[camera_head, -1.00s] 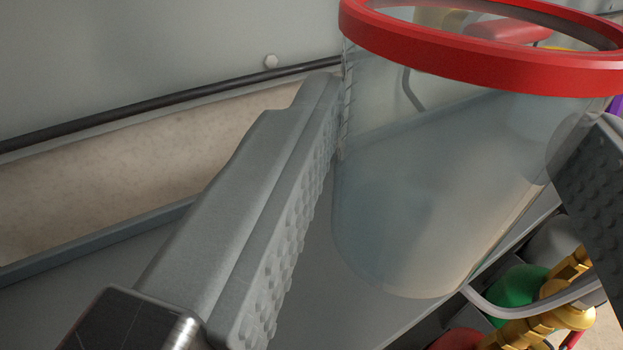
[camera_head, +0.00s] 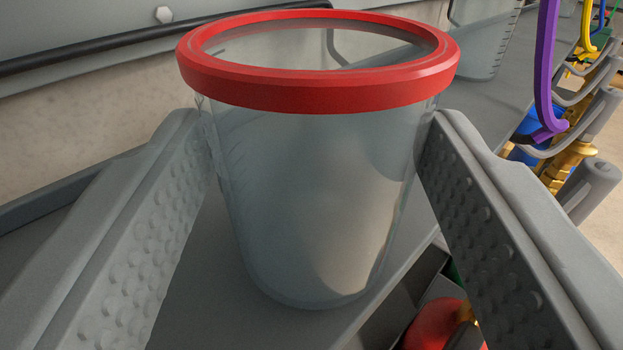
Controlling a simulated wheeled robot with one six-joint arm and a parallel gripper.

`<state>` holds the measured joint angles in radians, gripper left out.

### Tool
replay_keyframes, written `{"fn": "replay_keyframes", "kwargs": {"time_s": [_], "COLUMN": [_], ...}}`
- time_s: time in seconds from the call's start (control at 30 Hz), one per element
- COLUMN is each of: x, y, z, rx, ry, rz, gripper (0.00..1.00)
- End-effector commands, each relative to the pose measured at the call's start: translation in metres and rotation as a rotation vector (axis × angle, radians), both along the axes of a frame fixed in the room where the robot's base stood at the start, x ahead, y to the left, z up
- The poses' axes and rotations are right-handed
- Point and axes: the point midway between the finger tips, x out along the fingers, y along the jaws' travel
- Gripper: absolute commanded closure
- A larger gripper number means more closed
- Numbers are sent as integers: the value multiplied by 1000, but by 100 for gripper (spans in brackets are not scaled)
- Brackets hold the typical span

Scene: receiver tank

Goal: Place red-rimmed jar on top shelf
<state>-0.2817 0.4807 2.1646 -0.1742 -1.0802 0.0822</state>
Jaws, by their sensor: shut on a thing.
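The red-rimmed jar (camera_head: 310,200) is a clear, see-through vessel with a thick red ring around its open top. It stands upright in the middle of the view. My gripper (camera_head: 315,140) has one finger on each side of the jar, just below the red rim, and is shut on it. The jar looks empty. A grey shelf (camera_head: 205,285) lies beneath and behind the jar; I cannot tell whether the jar's base touches it.
Another clear container (camera_head: 484,40) stands on the grey surface at the back right. Purple (camera_head: 545,75) and yellow handles, brass fittings (camera_head: 570,160) and grey pipes line the right side. A red part (camera_head: 435,325) shows low right. A wall with a dark rail (camera_head: 100,48) runs behind on the left.

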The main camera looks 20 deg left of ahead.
Motion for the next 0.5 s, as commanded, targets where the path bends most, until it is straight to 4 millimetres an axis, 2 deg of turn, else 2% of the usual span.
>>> {"fn": "replay_keyframes", "kwargs": {"time_s": [0.1,0.13,0.23,0.5], "x": [0,0,0,0], "y": [0,0,0,0], "z": [-3,-3,-3,-2], "rx": [0,0,0,0], "ry": [1,1,0,0], "rz": [0,0,0,0], "gripper": [70,42,22,22]}}
